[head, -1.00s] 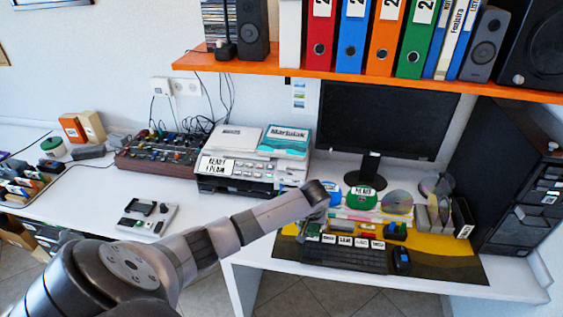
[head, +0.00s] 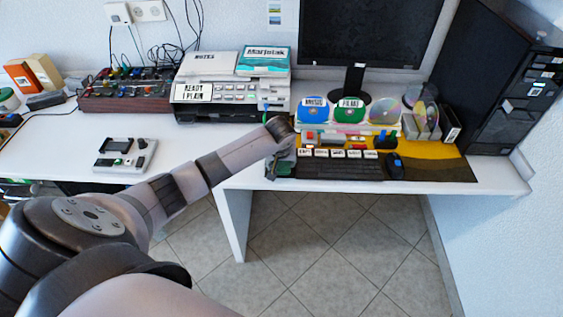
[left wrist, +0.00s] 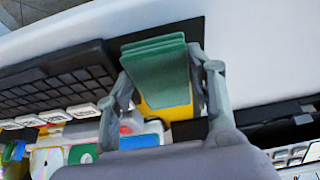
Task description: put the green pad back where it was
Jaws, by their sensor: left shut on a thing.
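The green pad (left wrist: 155,70) looks like a few stacked green layers in the left wrist view. It sits between the two fingers of my left gripper (left wrist: 160,85), which is shut on it. In the head view the left gripper (head: 279,167) is at the front left corner of the desk mat, just left of the keyboard. A bit of the green pad (head: 287,169) shows there by the desk's front edge. Whether the pad touches the surface under it, I cannot tell. My right gripper is not in view.
The keyboard (head: 339,169) and mouse (head: 394,165) lie on the yellow and dark mat (head: 440,152). Labelled discs, blue (head: 313,108) and green (head: 350,110), stand behind. A printer (head: 232,95) is at the back left. White desk is free left of the gripper.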

